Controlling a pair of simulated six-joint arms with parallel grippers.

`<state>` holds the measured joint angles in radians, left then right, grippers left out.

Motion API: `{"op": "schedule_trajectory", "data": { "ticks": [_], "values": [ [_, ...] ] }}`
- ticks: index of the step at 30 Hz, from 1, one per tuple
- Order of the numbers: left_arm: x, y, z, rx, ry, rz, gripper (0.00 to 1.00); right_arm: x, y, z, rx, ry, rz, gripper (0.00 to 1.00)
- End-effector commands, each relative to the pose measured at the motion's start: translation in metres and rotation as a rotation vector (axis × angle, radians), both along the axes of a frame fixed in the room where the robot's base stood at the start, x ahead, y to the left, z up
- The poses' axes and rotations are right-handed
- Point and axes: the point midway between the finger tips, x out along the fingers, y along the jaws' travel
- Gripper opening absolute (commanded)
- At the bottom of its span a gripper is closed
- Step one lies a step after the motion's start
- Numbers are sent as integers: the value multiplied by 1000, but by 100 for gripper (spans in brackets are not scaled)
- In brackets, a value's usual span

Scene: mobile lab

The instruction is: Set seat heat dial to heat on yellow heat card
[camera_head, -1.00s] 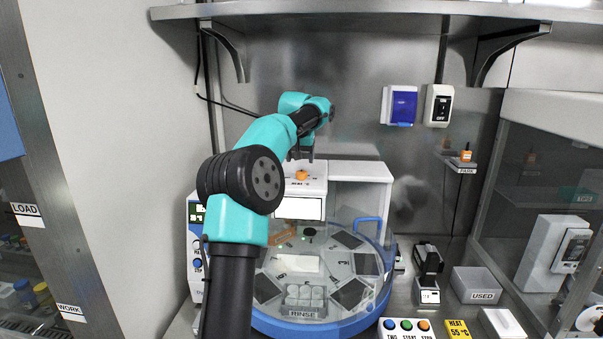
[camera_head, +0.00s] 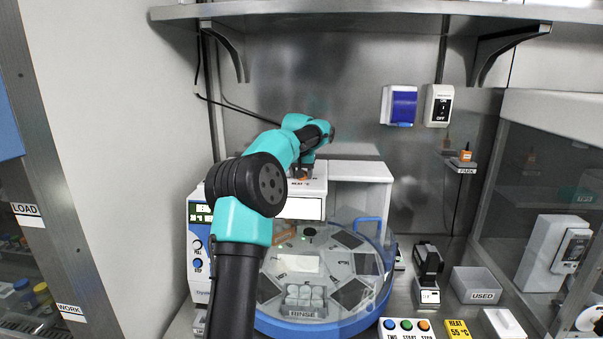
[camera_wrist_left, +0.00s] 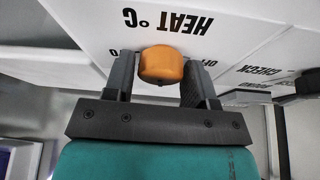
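The orange heat dial (camera_wrist_left: 161,65) sits on a white panel lettered "HEAT °C", which appears upside down in the left wrist view. The dial also shows in the head view (camera_head: 303,174), mostly behind my arm. My left gripper (camera_wrist_left: 160,78) has one dark finger on each side of the dial, very close to it. I cannot tell whether the fingers press on it. The dial's pointer and most scale numbers are hidden; a partly covered "OFF" is beside it. The yellow heat card (camera_head: 457,329) reads "HEAT 55 °C" at the bottom edge. My right gripper is not in view.
A round blue-rimmed carousel (camera_head: 372,303) under a clear cover stands in front of the white unit. A display (camera_head: 201,212) is left of my arm. Coloured buttons (camera_head: 406,325) and a "USED" bin (camera_head: 484,285) are at the right. A shelf (camera_head: 350,12) runs overhead.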

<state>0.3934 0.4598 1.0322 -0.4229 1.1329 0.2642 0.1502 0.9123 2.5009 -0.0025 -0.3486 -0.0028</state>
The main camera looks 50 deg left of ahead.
Motion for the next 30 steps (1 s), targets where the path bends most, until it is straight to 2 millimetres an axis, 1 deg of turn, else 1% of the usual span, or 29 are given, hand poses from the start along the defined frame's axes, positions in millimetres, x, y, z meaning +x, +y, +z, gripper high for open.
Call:
{"op": "schedule_trajectory", "data": {
  "ticks": [1, 10, 20, 26, 30],
  "values": [
    [0, 0, 0, 0, 0, 0, 46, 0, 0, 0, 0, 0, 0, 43],
    [0, 0, 0, 0, 0, 0, 18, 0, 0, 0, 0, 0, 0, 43],
    [0, 0, 1, 0, 0, -40, 18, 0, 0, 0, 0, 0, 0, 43],
    [0, 1, 1, 0, -1, -132, 18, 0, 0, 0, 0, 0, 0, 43],
    [0, 1, 1, 1, -1, -225, 18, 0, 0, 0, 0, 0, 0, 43]
  ]
}}
